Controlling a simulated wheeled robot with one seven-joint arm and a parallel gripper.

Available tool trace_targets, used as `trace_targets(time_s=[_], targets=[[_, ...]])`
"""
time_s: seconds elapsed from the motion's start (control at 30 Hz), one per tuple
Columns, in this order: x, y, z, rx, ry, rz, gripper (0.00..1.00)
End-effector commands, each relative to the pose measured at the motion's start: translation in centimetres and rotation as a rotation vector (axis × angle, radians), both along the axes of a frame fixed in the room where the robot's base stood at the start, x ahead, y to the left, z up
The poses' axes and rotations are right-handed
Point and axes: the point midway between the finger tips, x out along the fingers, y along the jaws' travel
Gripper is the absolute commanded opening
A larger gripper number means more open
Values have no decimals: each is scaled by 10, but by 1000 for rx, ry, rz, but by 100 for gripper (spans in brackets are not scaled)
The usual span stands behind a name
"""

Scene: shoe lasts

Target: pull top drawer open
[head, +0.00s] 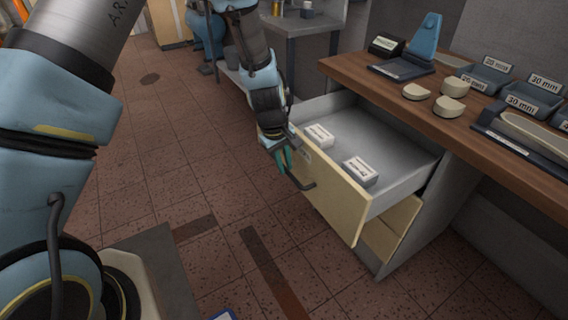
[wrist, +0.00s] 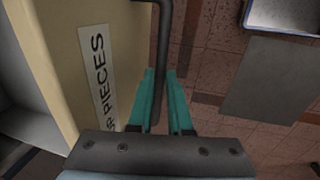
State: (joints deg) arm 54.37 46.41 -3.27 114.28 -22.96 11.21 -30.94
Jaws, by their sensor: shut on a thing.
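The top drawer (head: 345,205) has a cream front and stands well out from the cabinet (head: 400,242) under the wooden workbench. In the wrist view the fingers (wrist: 163,75) are shut on the handle (wrist: 163,35), one on each side. The drawer front (wrist: 75,60) with a label ending in "PIECES" is to their left.
A second cream drawer front (head: 390,232) lies below. The bench top (head: 455,125) holds cream heel-shaped pieces, a blue stand (head: 424,38) and several labelled bins (head: 532,95). Tiled floor is open in front of the drawer. A blue-edged tray (wrist: 285,15) shows in the wrist view.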

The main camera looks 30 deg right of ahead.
Motion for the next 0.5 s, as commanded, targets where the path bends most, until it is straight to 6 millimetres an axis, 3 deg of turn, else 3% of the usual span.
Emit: trace_targets(time_s=[0.27, 0.3, 0.5], targets=[[-1, 0, 0, 0, 1, -1, 0], [-1, 0, 0, 0, 1, -1, 22], [-1, 0, 0, 0, 1, -1, 44]])
